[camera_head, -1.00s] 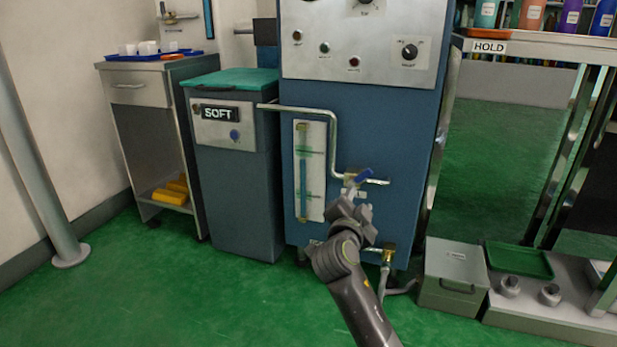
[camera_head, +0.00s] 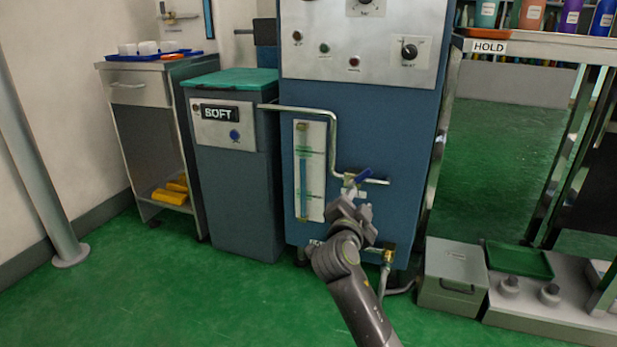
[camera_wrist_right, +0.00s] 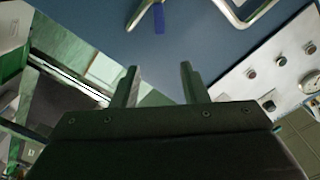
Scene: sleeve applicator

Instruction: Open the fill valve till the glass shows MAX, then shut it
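The fill valve has a blue lever (camera_head: 360,178) on a metal pipe at the front of the blue machine (camera_head: 390,140). The lever slants up to the right. The sight glass (camera_head: 303,175) is left of it, with a blue column reaching close below the upper green mark; the lettering is too small to read. My right gripper (camera_head: 352,203) is just below the lever, apart from it. In the right wrist view its fingers (camera_wrist_right: 160,80) are spread and empty, and the blue lever (camera_wrist_right: 159,18) lies beyond them. My left gripper is out of view.
A bent pipe (camera_head: 333,140) runs from the machine's left side down to the valve. A second brass valve (camera_head: 388,255) sits low at right. A blue bin marked SOFT (camera_head: 235,190) stands left. A grey box (camera_head: 452,280) is on the floor at right.

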